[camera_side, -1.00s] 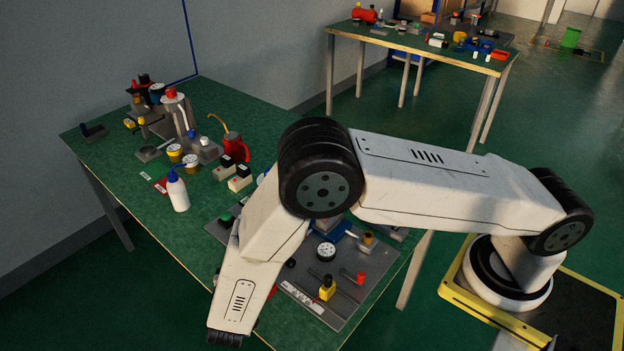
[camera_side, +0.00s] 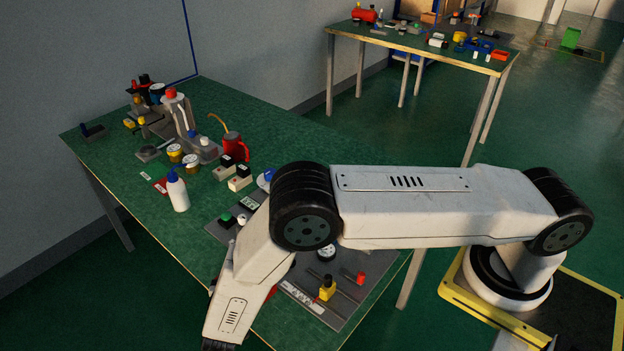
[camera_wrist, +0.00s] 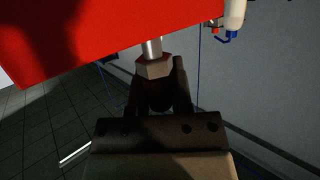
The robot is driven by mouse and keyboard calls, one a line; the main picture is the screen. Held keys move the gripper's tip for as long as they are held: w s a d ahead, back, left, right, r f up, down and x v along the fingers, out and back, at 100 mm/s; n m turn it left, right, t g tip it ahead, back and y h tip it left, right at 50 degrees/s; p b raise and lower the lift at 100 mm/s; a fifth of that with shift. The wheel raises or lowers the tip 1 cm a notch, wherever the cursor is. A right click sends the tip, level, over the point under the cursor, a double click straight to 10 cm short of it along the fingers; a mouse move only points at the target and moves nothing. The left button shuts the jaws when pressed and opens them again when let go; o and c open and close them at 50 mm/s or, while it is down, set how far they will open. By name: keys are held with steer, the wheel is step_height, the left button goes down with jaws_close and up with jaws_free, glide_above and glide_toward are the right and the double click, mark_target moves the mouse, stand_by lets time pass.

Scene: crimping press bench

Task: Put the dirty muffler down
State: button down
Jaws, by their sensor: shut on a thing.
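In the wrist view my gripper (camera_wrist: 156,74) is shut on the muffler (camera_wrist: 153,69). The muffler shows a pale hex collar and a short silver stem, with a dark rounded body in shadow between the fingers. Its stem reaches the edge of a large red surface (camera_wrist: 90,32); I cannot tell whether they touch. In the side view my gripper and the muffler are hidden behind my arm at the bench's near edge.
On the green bench (camera_side: 245,110), a grey plate (camera_side: 345,312) holds a yellow part (camera_side: 327,288) and small red part (camera_side: 361,278). A white bottle with a blue cap (camera_side: 177,190) and a red can (camera_side: 236,147) stand farther left. The wall lies behind.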

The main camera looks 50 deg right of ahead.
steer(key=shift+f, duration=0.3)
steer(key=shift+f, duration=0.15)
steer(key=c, duration=0.5)
jaws_free()
steer(key=shift+c, duration=0.2)
steer(key=shift+s+r, duration=0.1)
steer(key=shift+r, duration=0.1)
steer(key=v, duration=1.2)
